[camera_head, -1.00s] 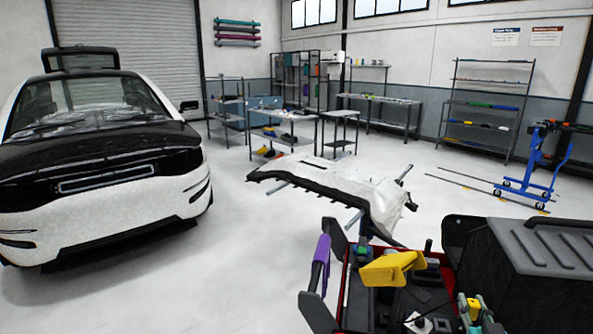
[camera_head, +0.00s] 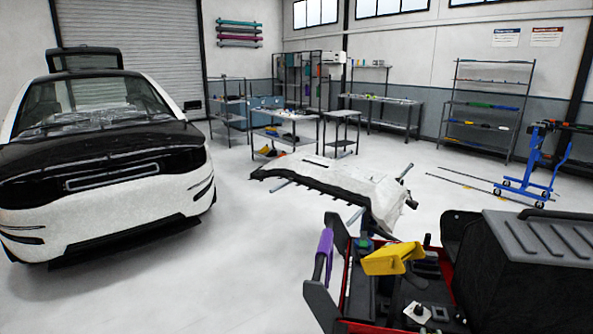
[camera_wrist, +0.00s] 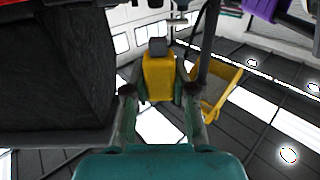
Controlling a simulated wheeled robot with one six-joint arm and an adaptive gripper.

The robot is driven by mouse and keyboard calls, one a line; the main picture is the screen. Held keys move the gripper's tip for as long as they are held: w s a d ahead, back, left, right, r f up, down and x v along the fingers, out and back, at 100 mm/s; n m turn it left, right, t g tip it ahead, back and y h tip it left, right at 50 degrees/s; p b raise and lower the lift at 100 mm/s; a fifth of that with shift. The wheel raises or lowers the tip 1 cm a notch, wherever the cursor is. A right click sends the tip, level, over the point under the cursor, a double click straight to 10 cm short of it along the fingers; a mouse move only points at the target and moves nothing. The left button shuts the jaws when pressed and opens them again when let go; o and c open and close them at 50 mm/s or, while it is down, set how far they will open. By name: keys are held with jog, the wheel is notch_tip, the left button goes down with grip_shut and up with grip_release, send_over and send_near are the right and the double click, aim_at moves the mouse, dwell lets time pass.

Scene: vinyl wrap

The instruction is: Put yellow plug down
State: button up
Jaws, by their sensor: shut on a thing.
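The yellow plug (camera_wrist: 158,76) has a yellow body and a dark grey end, and shows in the middle of the wrist view. My gripper (camera_wrist: 159,93) is shut on it, with one finger on each side of the yellow body. The plug looks held clear, with nothing seen touching its grey end. In the head view my gripper and the plug are not visible.
A red-edged cart (camera_head: 345,288) holds dark items, a yellow angular piece (camera_head: 391,259) and a purple roll (camera_head: 323,254). A large black case (camera_head: 520,260) fills its right side.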

jog(key=s+a+f+n+y, duration=0.1)
jog(key=s+a+f, duration=0.2)
jog(key=f, duration=0.5)
jog(key=s+a+f+y, duration=0.1)
jog(key=s+a+f, duration=0.3)
jog(key=f, duration=0.5)
jog(key=s+a+f+n+y, duration=0.1)
jog(key=s+a+f, duration=0.3)
jog(key=a+f, duration=0.3)
notch_tip(320, 180, down, 2)
jog(key=shift+f+n, duration=0.1)
jog(key=shift+n, duration=0.2)
jog(key=shift+d, duration=0.1)
